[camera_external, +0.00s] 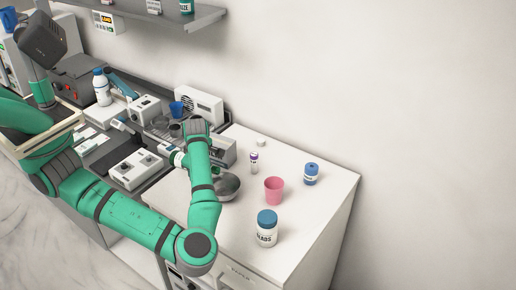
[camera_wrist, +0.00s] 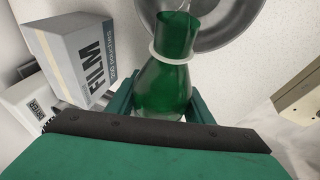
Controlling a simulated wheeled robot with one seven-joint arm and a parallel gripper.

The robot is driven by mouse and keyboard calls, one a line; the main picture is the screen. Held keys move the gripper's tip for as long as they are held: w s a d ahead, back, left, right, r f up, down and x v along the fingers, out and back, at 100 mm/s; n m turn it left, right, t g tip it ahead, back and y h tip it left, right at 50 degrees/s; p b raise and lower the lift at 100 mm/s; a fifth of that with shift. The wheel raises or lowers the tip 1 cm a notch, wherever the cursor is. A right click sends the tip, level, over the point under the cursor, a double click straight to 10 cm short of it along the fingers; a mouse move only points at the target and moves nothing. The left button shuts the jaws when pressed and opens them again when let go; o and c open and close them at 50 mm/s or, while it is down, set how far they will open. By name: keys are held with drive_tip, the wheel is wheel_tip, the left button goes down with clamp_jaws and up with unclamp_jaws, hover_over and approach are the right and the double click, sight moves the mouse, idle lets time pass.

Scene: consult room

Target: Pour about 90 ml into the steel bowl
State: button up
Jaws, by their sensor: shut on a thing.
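A green flask (camera_wrist: 165,88) with a pale ring round its neck is between the fingers of my gripper (camera_wrist: 160,103) in the wrist view. My gripper is shut on it. The flask's mouth points toward the steel bowl (camera_wrist: 232,28), over its near edge in that view. A thin clear streak shows at the mouth; I cannot tell for sure whether it is liquid flowing. In the external view the steel bowl (camera_external: 230,188) stands on the white counter, partly behind my forearm. My gripper (camera_external: 180,160) is to its left there, and the flask is mostly hidden.
A FILM box (camera_wrist: 82,60) stands left of the flask in the wrist view. On the white counter (camera_external: 310,215) are a pink cup (camera_external: 274,190), a blue-lidded jar (camera_external: 266,230), a small blue jar (camera_external: 311,174) and a purple-capped vial (camera_external: 254,162). Instruments crowd the left.

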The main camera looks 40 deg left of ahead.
drive_tip(key=shift+a+y+p, duration=0.15)
drive_tip(key=shift+y+p, duration=0.25)
drive_tip(key=shift+y, duration=0.2)
drive_tip(key=shift+a+r, duration=0.15)
drive_tip(key=shift+a, duration=0.05)
idle(0.5)
drive_tip(key=shift+s+a+r+y+p, duration=0.1)
drive_tip(key=shift+a+r+y+p, duration=0.15)
drive_tip(key=shift+r+y+p, duration=0.65)
idle(1.5)
drive_tip(key=shift+f, duration=0.25)
drive_tip(key=shift+f+h, duration=0.65)
drive_tip(key=shift+h, duration=0.15)
drive_tip(key=shift+d+f+h, duration=0.15)
drive_tip(key=shift+d+h, duration=0.1)
drive_tip(key=shift+h, duration=0.65)
drive_tip(key=shift+a+f+h, duration=0.3)
drive_tip(key=shift+h, duration=0.4)
